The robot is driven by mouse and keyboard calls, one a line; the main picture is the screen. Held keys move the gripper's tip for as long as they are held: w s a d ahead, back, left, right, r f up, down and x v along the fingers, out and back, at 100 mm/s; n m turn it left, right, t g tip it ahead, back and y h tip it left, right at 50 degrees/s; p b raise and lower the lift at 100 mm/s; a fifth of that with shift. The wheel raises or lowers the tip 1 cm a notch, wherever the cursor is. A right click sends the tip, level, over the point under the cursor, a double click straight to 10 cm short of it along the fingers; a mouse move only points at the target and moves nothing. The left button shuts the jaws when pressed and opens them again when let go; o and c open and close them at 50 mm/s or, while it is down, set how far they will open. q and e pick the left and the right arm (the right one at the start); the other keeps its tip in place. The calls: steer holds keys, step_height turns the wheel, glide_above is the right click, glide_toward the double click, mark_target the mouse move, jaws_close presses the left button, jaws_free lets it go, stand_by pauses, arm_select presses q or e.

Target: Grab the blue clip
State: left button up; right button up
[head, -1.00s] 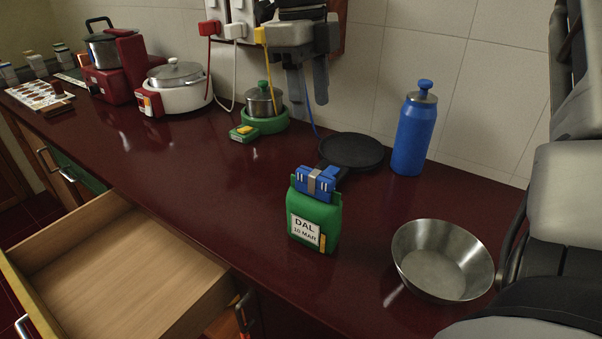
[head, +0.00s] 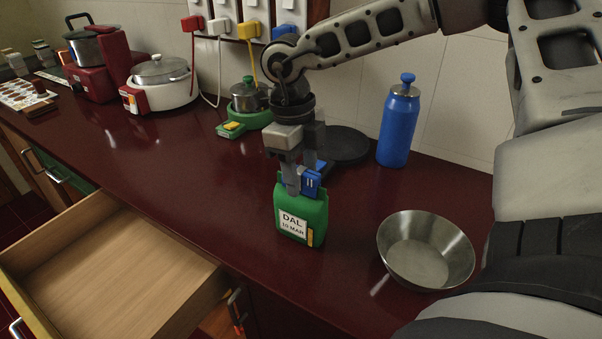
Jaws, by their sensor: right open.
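The blue clip (head: 312,182) sits on the top edge of a green DAL packet (head: 302,217), which stands upright on the dark red counter. My right gripper (head: 301,182) points down from above, with its fingers at the clip's height. The fingers are open and partly hide the clip. I cannot tell whether they touch it. My left gripper is not in the head view.
A steel bowl (head: 426,250) stands at the right and a blue bottle (head: 398,122) behind it. A black pan (head: 345,145) lies behind the packet. An open wooden drawer (head: 110,275) juts out front left. The counter (head: 190,165) left of the packet is clear.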

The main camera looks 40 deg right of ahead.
jaws_close()
stand_by(0.3)
